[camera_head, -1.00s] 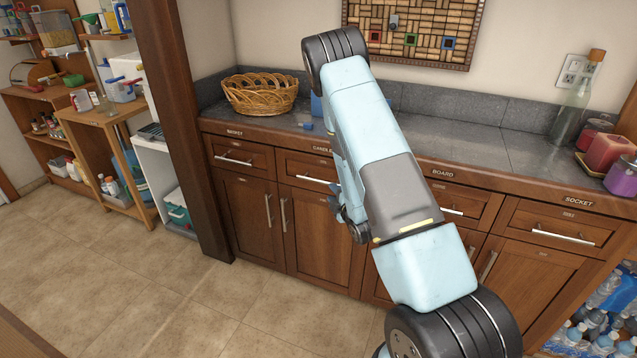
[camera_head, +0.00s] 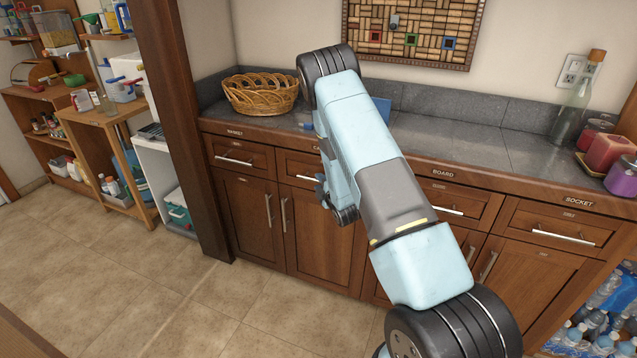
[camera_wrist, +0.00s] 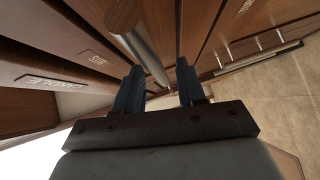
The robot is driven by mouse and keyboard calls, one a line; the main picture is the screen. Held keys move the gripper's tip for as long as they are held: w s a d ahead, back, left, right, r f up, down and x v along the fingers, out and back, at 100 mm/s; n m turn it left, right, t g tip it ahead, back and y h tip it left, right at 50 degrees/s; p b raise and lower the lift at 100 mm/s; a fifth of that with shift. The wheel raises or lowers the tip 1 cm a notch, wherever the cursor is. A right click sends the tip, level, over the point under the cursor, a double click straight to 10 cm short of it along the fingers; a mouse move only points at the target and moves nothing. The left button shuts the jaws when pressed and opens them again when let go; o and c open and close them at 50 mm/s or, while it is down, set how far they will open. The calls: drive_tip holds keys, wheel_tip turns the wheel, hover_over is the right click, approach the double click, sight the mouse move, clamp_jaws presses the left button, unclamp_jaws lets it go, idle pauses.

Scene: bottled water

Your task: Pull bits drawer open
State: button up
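The bits drawer (camera_head: 300,166) is in the upper cabinet row under the candle label, partly hidden by my arm. It looks shut in the head view. Its small label (camera_wrist: 96,58) shows upside down in the wrist view, beside the candle label (camera_wrist: 45,80). Its metal bar handle (camera_wrist: 142,50) runs down toward the space between my fingers. My gripper (camera_wrist: 159,66) is open, with two dark blue fingers apart, one on each side of the handle's near end. I cannot tell whether they touch it. In the head view my gripper (camera_head: 322,186) is at the drawer front, mostly hidden by my arm.
A wicker basket (camera_head: 261,94) and a glass bottle (camera_head: 577,100) stand on the grey counter (camera_head: 455,135). Other handled drawers sit left and right, with cabinet doors below. Water bottles (camera_head: 598,318) are at lower right. The tiled floor (camera_head: 130,285) at left is clear.

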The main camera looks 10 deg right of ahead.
drive_tip(key=shift+x, duration=0.95)
drive_tip(key=shift+c, duration=0.4)
clamp_jaws()
drive_tip(key=shift+s, duration=0.1)
